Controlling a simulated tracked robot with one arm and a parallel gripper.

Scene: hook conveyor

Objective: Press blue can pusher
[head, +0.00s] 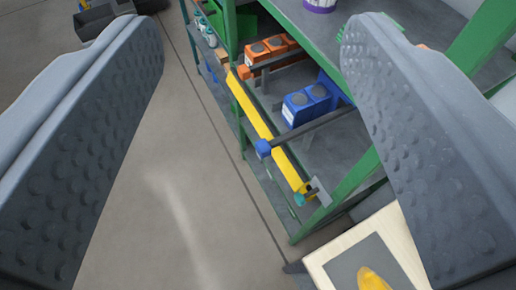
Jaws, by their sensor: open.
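The blue can pusher is a dark bar with a blue square end (263,149) that sticks out over the yellow rail at the shelf's front. Behind it, blue cans (306,103) stand in a row on the green shelf. My gripper (255,35) is open, with one dark dimpled finger at the left and one at the right. The pusher's blue end shows between the fingers and apart from both. Nothing is between the fingers in their grip. The right finger hides part of the shelf.
An orange pusher (244,72) with orange cans (268,47) lies further up the shelf. A yellow rail (265,125) runs along the front. A pale board (372,250) with a yellow object (372,278) is at the lower right. Grey floor (175,170) is clear at left.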

